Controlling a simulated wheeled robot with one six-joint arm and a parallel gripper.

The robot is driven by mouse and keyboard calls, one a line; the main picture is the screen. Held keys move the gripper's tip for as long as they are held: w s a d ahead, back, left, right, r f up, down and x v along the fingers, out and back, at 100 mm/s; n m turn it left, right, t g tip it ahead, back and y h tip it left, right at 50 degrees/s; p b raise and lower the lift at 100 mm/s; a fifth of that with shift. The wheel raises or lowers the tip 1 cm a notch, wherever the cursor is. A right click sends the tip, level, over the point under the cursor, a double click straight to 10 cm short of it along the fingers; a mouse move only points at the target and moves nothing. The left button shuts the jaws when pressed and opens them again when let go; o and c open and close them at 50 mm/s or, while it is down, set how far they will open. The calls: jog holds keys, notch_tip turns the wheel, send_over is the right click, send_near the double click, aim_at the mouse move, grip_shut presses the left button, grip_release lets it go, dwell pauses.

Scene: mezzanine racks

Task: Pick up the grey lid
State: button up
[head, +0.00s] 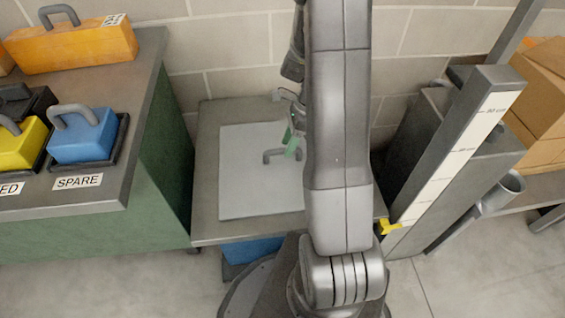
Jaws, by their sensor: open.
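The grey lid (245,180) is a flat light-grey panel lying on the low grey table (208,150) in the middle of the head view. My arm hides the lid's right side.
A green bench (145,110) at the left holds a blue block with a handle (85,140), a yellow block (20,148) and an orange case (75,45). A marked post (455,150) and cardboard boxes (540,95) stand at the right. A block wall (235,55) is behind.

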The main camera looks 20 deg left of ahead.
jog(key=b+x, duration=0.1)
jog(key=x, duration=0.2)
jog(key=shift+f, duration=0.35)
jog(key=shift+r, duration=0.1)
grip_shut()
jog(key=shift+r, duration=0.1)
